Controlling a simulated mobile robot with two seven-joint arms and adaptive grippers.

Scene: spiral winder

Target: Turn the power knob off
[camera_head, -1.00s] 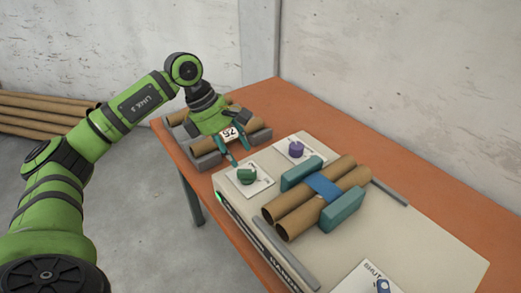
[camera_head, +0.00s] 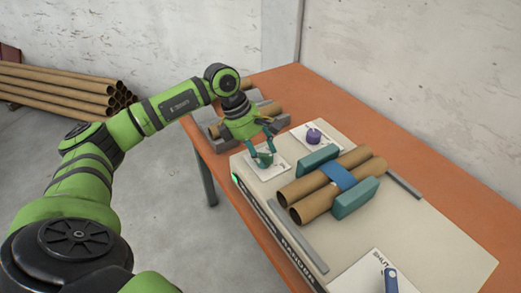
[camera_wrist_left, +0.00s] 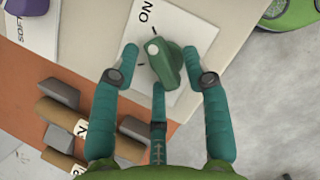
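The green power knob (camera_head: 265,160) sits on a white label plate at the machine top's left corner. In the left wrist view the green knob (camera_wrist_left: 165,63) is large, with "ON" printed above it; its light mark faces the tick near "ON". My left gripper (camera_head: 262,152) is right over the knob. In the left wrist view my left gripper (camera_wrist_left: 160,54) is open, with teal fingers on both sides of the knob and a third below it. The right fingertip is very close to the knob; I cannot tell whether it touches. My right gripper is not in view.
A purple knob (camera_head: 313,136) stands behind on its own plate. Brown tubes (camera_head: 316,202) in a blue band lie between teal blocks (camera_head: 355,198). A blue switch (camera_head: 390,280) is at the front. A grey rack (camera_head: 215,143) with tubes stands on the orange table (camera_head: 430,165).

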